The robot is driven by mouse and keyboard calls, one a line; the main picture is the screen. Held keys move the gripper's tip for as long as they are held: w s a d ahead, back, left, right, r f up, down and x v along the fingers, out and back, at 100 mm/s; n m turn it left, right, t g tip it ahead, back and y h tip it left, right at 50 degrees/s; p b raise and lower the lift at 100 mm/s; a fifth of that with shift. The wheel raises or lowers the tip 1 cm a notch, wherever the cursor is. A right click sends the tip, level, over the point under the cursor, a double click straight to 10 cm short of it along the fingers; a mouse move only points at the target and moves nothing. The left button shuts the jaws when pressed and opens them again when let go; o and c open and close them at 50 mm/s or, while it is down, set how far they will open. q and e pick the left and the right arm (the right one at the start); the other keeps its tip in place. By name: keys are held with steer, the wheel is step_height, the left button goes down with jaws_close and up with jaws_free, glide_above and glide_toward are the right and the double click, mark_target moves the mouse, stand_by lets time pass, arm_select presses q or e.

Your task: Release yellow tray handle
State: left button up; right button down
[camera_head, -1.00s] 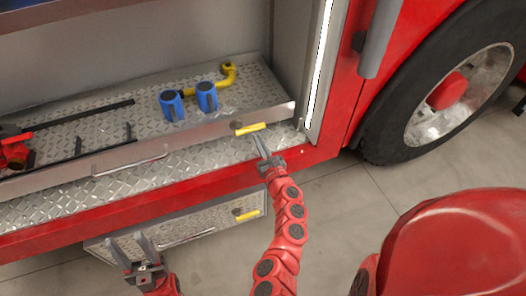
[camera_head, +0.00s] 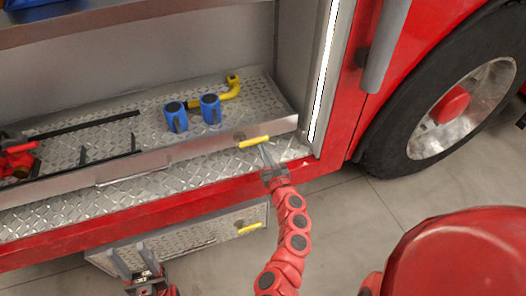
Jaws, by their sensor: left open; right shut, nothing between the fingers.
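The yellow tray handle (camera_head: 254,142) is a short bar on the front lip of the metal tray (camera_head: 150,160), near its right end. My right gripper (camera_head: 265,150) is just below and to the right of it. Its fingers look closed together, with nothing held, and their tips are very close to the handle; I cannot tell whether they touch it. My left gripper (camera_head: 130,258) is open and empty, low on the left, in front of the lower drawer (camera_head: 190,240).
Two blue cylinders (camera_head: 210,108) and a yellow bent pipe (camera_head: 225,94) are on the tray. A red tool (camera_head: 16,158) lies at its left. The lower drawer has another yellow handle (camera_head: 250,229). A big wheel (camera_head: 448,105) is at right.

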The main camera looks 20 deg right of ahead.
mark_target(263, 141)
steer(key=shift+r+n, duration=0.3)
steer(key=shift+n, duration=0.3)
steer(key=n, duration=0.1)
steer(key=r+n, duration=0.1)
steer(key=shift+d+r+n, duration=0.2)
steer(key=shift+n, duration=0.1)
steer(key=n, duration=0.1)
steer(key=r+n, duration=0.1)
steer(key=n, duration=0.1)
steer(key=r+n, duration=0.1)
steer(key=shift+a+r+n+y, duration=0.25)
steer(key=shift+n+y, duration=0.05)
steer(key=shift+n, duration=0.1)
steer(key=shift+a+r+n+g, duration=0.1)
steer(key=shift+a+r+n, duration=0.45)
steer(key=shift+n, duration=1.05)
steer(key=shift+a+r+n+g, duration=0.1)
steer(key=shift+a+r+n, duration=0.5)
steer(key=shift+n, duration=1)
steer(key=shift+a+r+n+g, duration=0.1)
steer(key=shift+a+r+n, duration=0.45)
steer(key=shift+n, duration=1.05)
